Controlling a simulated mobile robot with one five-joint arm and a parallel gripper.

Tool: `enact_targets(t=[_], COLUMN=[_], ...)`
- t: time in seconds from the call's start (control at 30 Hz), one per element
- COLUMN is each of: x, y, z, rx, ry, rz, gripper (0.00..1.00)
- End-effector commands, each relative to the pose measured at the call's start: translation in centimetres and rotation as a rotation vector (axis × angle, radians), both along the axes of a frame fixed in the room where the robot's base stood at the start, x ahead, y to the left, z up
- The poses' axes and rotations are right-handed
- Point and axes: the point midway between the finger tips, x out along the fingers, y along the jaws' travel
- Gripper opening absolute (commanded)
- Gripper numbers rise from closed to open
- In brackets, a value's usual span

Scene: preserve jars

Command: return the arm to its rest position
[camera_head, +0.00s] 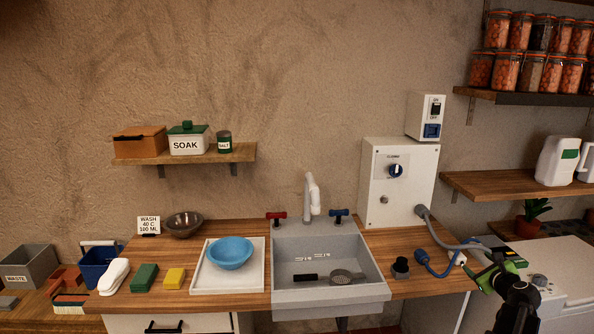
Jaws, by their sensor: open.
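My arm shows at the lower right, dark with green parts. My gripper (494,270) is at its upper end, open, in front of the right end of the wooden counter (430,285) and the white surface beside it. I see nothing held between the jaws, though they are small and dark here. A grey hose (450,238) and a blue cord (432,268) pass just left of the gripper. I cannot tell whether the gripper touches either one. The lower part of my arm runs out of the bottom edge.
A grey sink (330,293) with a white faucet (312,195) is in the middle. A blue bowl (230,252) sits on a white tray (198,279). A white box with a dial (375,205) stands behind. A shelf (510,184) with a white jug (556,162) hangs at right.

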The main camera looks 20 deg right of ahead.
Motion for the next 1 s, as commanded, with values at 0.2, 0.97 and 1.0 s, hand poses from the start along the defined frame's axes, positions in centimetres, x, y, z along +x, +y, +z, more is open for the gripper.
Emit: enact_targets(t=[0.2, 0.97, 1.0], x=[2.8, 25.3, 26.5], y=[1.8, 27.5, 30.3], z=[0.0, -1.1, -1.4], rx=[0.0, -0.033, -0.046], ry=[0.0, 0.063, 0.083], rz=[0.041, 0.489, 0.536], gripper=[0.66, 0.66, 0.66])
